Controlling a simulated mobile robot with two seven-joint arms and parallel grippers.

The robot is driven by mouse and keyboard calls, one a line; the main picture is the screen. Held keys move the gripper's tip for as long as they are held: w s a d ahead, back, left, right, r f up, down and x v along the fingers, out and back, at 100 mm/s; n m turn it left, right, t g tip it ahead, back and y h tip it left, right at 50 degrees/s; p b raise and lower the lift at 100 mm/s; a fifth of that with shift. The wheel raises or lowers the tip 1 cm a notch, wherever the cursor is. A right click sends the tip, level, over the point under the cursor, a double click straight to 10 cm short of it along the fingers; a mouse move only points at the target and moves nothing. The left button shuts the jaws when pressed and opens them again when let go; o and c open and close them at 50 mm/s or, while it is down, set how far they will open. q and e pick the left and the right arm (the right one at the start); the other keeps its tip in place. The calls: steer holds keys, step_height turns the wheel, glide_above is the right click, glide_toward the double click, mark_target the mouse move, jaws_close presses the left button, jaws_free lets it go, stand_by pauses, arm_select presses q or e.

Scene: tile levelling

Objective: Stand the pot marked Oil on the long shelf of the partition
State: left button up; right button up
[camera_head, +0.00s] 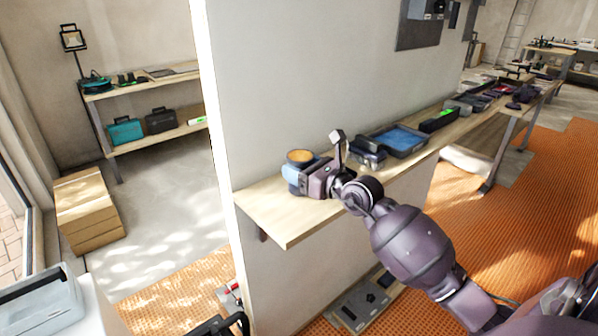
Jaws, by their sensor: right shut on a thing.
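The long shelf (285,221) is a pale wooden board along the white partition (278,85). A small blue pot (290,174) with an orange-brown top is at the shelf's near end. I cannot read any marking on it. My right gripper (306,181) is shut on the pot from the right and hides part of its side. The pot looks upright, at or just above the board; its base is too hidden to tell if it touches. My left gripper is not in view.
A tray with a blue inside (398,139) and dark items stand further along the shelf, right of my gripper. The board's near left end is clear. A second shelf unit (150,88) and stacked boxes (88,210) stand at the left.

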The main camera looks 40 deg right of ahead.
steer(key=shift+f, duration=0.3)
steer(key=shift+r, duration=0.1)
steer(key=o, duration=0.6)
steer(key=shift+f, duration=0.25)
steer(key=o, duration=0.4)
steer(key=shift+o, duration=0.2)
steer(key=shift+r, duration=0.25)
steer(key=v, duration=1.2)
